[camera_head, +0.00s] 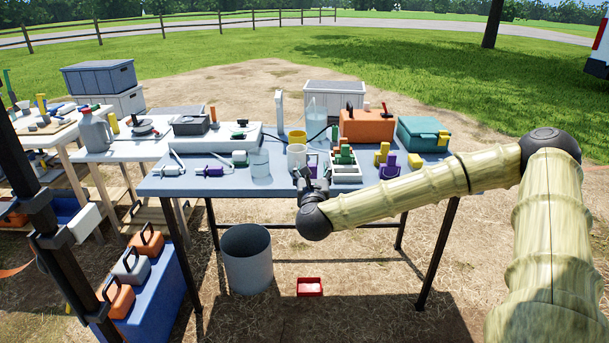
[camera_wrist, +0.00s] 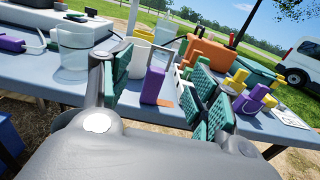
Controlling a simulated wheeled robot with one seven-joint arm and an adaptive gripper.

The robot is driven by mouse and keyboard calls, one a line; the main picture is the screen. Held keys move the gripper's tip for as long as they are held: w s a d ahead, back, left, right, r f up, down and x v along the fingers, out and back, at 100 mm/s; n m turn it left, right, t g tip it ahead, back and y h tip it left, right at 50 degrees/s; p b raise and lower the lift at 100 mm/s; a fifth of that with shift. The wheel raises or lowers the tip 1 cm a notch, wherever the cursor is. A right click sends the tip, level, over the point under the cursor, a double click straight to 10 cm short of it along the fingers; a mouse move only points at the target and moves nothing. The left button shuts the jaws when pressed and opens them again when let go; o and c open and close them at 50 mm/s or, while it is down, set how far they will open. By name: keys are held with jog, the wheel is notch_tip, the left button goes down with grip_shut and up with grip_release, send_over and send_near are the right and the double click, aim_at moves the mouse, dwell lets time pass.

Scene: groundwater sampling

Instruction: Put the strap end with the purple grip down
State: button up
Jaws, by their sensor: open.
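A purple grip (camera_wrist: 153,85) stands upright between the spread fingers of my gripper (camera_wrist: 163,87) in the wrist view. It appears to rest on the blue table, with a small orange piece beside its foot. The strap itself is not clearly visible. In the head view my gripper (camera_head: 309,180) is at the table's front edge, and a bit of the purple grip (camera_head: 313,171) shows beside it. The gripper is open, with green pads on its fingers. I see a gap between the purple grip and the right finger; contact on the left side is unclear.
A clear beaker (camera_head: 259,163) and a cream mug (camera_head: 297,154) stand to the left. A white rack with green pieces (camera_head: 345,171) is close on the right, then purple and yellow blocks (camera_head: 389,166). An orange case (camera_head: 367,125) is behind. A grey bin (camera_head: 247,259) stands below.

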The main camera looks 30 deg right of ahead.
aim_at(312, 169)
jog(key=shift+x, duration=5.15)
jog(key=shift+d+r, duration=0.1)
jog(key=shift+s, duration=0.1)
jog(key=shift+c, duration=0.2)
jog(key=c, duration=1.3)
jog(key=shift+r, duration=0.1)
